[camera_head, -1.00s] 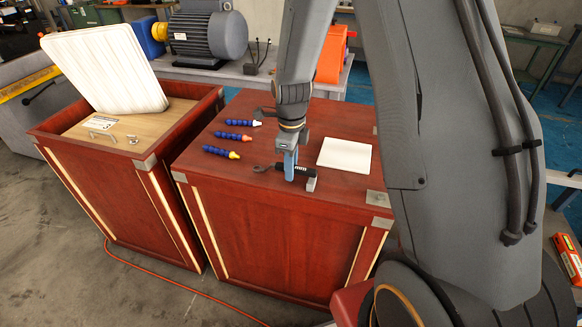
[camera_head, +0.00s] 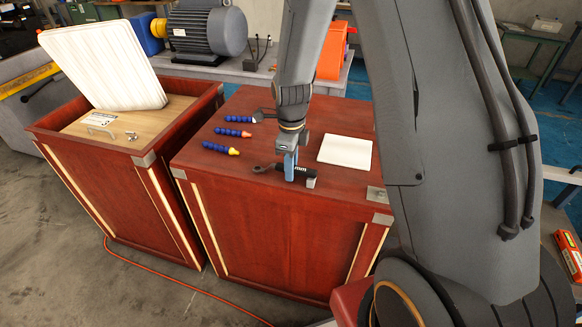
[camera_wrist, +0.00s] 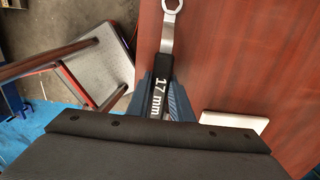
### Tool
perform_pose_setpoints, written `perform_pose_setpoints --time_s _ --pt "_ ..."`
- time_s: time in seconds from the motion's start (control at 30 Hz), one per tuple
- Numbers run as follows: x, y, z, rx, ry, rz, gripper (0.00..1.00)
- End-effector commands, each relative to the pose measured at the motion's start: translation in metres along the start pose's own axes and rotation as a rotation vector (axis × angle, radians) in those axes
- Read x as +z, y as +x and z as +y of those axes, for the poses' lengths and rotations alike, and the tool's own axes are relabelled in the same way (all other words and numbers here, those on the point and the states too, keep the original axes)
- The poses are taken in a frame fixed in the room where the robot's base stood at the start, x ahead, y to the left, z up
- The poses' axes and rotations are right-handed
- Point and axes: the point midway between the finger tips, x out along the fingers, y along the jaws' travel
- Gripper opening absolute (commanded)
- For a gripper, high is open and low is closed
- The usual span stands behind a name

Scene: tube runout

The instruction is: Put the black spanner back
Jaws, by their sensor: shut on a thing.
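The black spanner, with "17 mm" printed on its handle (camera_wrist: 159,93), is between the blue fingers of my gripper (camera_wrist: 165,108). Its bright ring end (camera_wrist: 173,9) points away from my wrist. In the head view my gripper (camera_head: 290,172) is over the front part of the red-brown cabinet top (camera_head: 240,181). The spanner's handle (camera_head: 298,170) lies crosswise there, low over the top. I cannot tell whether it touches. A small grey block-like part (camera_head: 310,183) shows at its right end; what it belongs to is unclear.
Three blue segmented hoses (camera_head: 220,149) lie left of my gripper. A pale flat pad (camera_head: 345,151) lies to the right. A second cabinet (camera_head: 120,185) on the left holds a tilted white ribbed panel (camera_head: 105,68). A motor (camera_head: 208,32) stands behind.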

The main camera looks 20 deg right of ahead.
Motion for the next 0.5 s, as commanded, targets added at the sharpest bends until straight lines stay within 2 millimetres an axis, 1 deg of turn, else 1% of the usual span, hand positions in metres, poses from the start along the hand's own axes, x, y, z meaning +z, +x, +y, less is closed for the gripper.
perform_pose_setpoints --time_s 0.13,0.27,0.3,0.37,0.4,0.43,0.5 --pt "0.0 0.0038 0.0 0.0 0.0 0.0 0.0" --pt "0.0 0.0032 0.0 0.0 0.0 0.0 0.0" --pt "-0.0001 0.0032 0.0001 0.0 0.0 0.0 0.21" --pt "-0.0001 0.0032 0.0001 0.0 0.0 0.0 0.32" --pt "-0.0001 0.0032 0.0001 0.0 0.0 0.0 0.38" --pt "-0.0001 0.0032 0.0001 0.0 0.0 0.0 0.42" --pt "-0.0001 0.0032 0.0001 0.0 0.0 0.0 0.42"
